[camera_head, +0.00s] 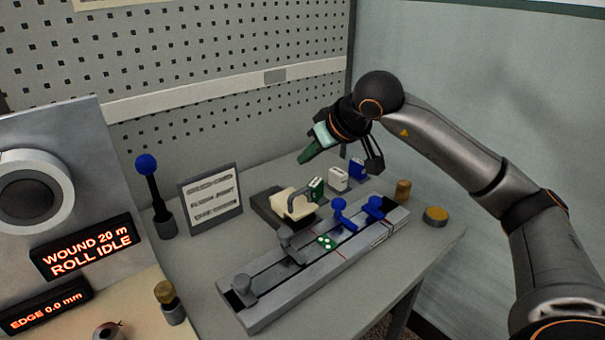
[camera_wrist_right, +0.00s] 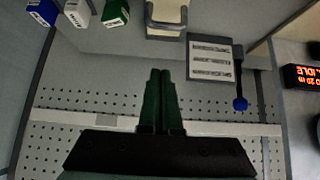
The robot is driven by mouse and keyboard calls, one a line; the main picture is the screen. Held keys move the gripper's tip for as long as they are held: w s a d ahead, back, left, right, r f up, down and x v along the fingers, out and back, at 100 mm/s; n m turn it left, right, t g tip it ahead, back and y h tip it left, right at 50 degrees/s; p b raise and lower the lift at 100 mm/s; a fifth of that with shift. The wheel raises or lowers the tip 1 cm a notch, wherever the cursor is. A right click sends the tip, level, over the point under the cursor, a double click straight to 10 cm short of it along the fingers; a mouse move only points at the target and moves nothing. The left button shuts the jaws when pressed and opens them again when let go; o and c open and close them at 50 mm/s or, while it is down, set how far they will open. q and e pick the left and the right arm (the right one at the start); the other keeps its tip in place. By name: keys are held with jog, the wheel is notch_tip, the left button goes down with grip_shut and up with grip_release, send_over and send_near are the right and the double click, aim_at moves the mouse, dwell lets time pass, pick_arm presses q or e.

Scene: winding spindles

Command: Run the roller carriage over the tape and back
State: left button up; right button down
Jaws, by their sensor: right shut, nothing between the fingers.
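My right gripper (camera_head: 307,156) has green fingers and is shut and empty, held above the back of the bench, clear of everything. Its closed fingertips also show in the wrist view (camera_wrist_right: 160,73). A long grey track (camera_head: 265,312) lies on the bench, with two grey knobbed pieces (camera_head: 243,286) on its near half and two blue-handled pieces (camera_head: 341,207) on its far half. A green patch with pale dots (camera_head: 326,242) lies on the track between them. A cream block with a grey handle (camera_head: 297,206) sits behind the track. I cannot tell which piece is the roller carriage.
Green (camera_head: 317,188), white (camera_head: 338,179) and blue (camera_head: 357,171) small boxes stand behind the track. A sign (camera_head: 211,197), a blue-topped post (camera_head: 147,166) and a display panel (camera_head: 88,252) are at left. A pegboard (camera_head: 230,70) rises behind.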

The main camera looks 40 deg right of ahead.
send_over(298, 203)
jog(key=w, duration=0.3)
jog(key=f, duration=0.7)
jog(key=shift+a, duration=0.25)
jog(key=s, duration=0.3)
jog(key=shift+d+f, duration=0.25)
jog(key=shift+f, duration=0.05)
jog(key=shift+s+f, duration=0.1)
jog(key=shift+s, duration=0.4)
jog(key=shift+a, duration=0.1)
